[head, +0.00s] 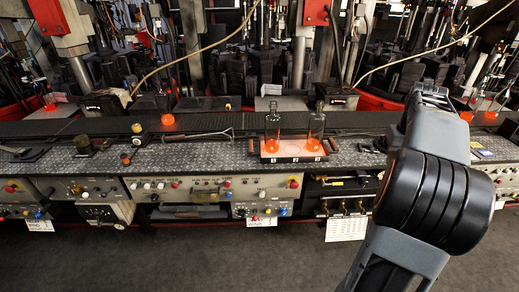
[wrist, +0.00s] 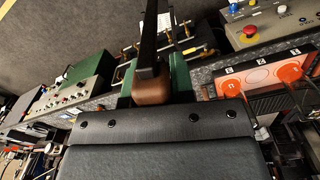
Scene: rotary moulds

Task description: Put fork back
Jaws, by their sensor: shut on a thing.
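In the wrist view, the green jaws of my gripper (wrist: 152,84) are shut on a brown, wood-like handle (wrist: 152,91). A long dark bar (wrist: 149,35) runs from it to the top edge; its far end is out of view, so I cannot tell whether it is the fork. In the head view, my dark arm fills the right side and I cannot make out the jaws. A thin fork-like metal tool with a brown handle (head: 172,137) lies on the bench (head: 200,155), left of a tray.
The orange tray (head: 293,156), with numbered spots, holds glass pieces with glowing orange bottoms; it also shows in the wrist view (wrist: 262,75). Control panels with knobs (head: 210,188) line the bench front. Machinery and hoses stand behind. The floor in front is clear.

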